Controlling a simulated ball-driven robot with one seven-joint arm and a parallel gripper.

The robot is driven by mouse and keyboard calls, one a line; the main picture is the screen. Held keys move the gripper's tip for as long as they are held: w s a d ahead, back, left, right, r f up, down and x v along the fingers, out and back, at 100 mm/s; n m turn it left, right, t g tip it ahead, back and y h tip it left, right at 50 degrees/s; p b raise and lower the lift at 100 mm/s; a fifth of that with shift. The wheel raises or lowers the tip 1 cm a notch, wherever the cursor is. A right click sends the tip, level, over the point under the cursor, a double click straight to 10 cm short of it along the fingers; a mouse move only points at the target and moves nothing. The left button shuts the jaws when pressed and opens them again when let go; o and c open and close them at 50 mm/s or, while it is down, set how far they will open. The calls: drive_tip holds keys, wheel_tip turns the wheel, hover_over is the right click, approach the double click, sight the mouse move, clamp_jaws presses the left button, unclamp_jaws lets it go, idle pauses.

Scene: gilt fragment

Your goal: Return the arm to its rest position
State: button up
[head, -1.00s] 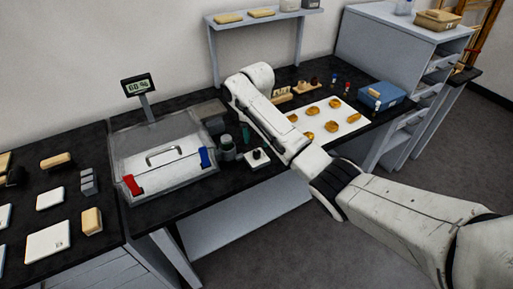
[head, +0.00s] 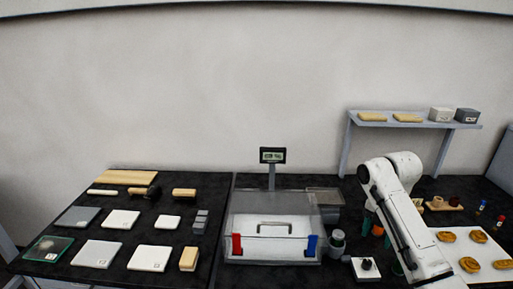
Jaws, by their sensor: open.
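My white arm (head: 411,225) rises from the bottom edge at the right of the head view and bends at a rounded joint near the back of the bench. Beyond that joint the arm is hidden behind its own links. My gripper cannot be made out, so I cannot see what it is near. The arm crosses in front of the bench between the small jars and the white sheet (head: 492,247) with gold-brown pieces (head: 474,265).
A clear-walled box (head: 274,212) with red and blue clips stands mid-bench, a display (head: 272,156) behind it. A white block with a black knob (head: 366,268) sits close to my arm. Tiles (head: 97,254) and blocks cover the left bench.

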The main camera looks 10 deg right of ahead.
drive_tip(key=s+a+f+m+t+y, duration=0.1)
drive_tip(key=s+a+f+m, duration=0.55)
drive_tip(key=a, duration=0.25)
drive_tip(key=s+a+f+m+y, duration=0.1)
drive_tip(key=s+a+f+m, duration=0.45)
drive_tip(key=a+f, duration=0.35)
drive_tip(key=s+m+h, duration=0.2)
drive_tip(key=s+m, duration=1)
drive_tip(key=s, duration=1.1)
drive_tip(key=shift+d+m, duration=0.35)
drive_tip(key=shift+m, duration=0.05)
